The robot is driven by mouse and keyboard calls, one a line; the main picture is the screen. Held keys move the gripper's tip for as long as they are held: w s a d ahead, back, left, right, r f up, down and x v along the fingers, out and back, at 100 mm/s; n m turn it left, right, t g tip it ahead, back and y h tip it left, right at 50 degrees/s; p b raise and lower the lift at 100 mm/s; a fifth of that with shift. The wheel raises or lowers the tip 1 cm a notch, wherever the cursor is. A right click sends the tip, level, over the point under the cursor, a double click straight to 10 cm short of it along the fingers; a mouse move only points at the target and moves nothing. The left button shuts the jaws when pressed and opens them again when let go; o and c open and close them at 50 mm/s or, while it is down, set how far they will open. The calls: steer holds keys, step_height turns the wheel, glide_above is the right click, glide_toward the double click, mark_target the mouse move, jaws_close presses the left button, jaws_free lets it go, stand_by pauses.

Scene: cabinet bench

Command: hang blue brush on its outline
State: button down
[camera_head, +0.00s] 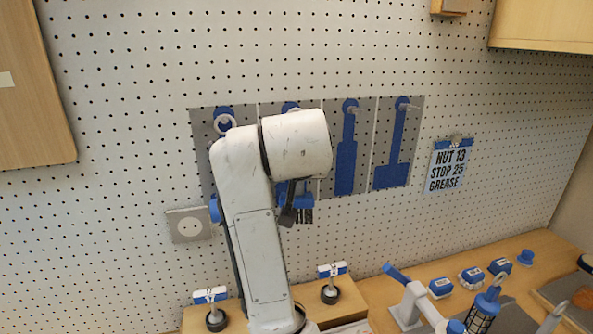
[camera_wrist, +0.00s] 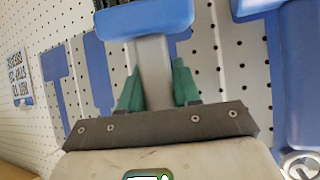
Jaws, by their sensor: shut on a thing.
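The blue brush (camera_wrist: 145,18) has a blue head, a grey handle and dark bristles at the top edge of the wrist view. My gripper (camera_wrist: 157,85) is shut on the grey handle with its teal fingers. In the head view the brush head (camera_head: 300,201) shows just below the grey panel (camera_head: 365,118), mostly behind my arm. The panel carries several blue outlines with hooks. The second outline (camera_head: 291,106) shows only its top; my wrist covers most of it. Whether the brush touches the board or a hook is hidden.
A blue tool with a ring (camera_wrist: 300,80) hangs beside the brush at the right of the wrist view. A sign (camera_head: 449,168) hangs right of the panel, a socket (camera_head: 187,225) below left. Blue boxes (camera_head: 471,277) and a blue-handled tool (camera_head: 484,310) occupy the bench.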

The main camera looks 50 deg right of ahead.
steer(key=c, duration=0.7)
jaws_free()
steer(key=p+v, duration=0.1)
steer(key=v, duration=1)
steer(key=shift+f, duration=0.1)
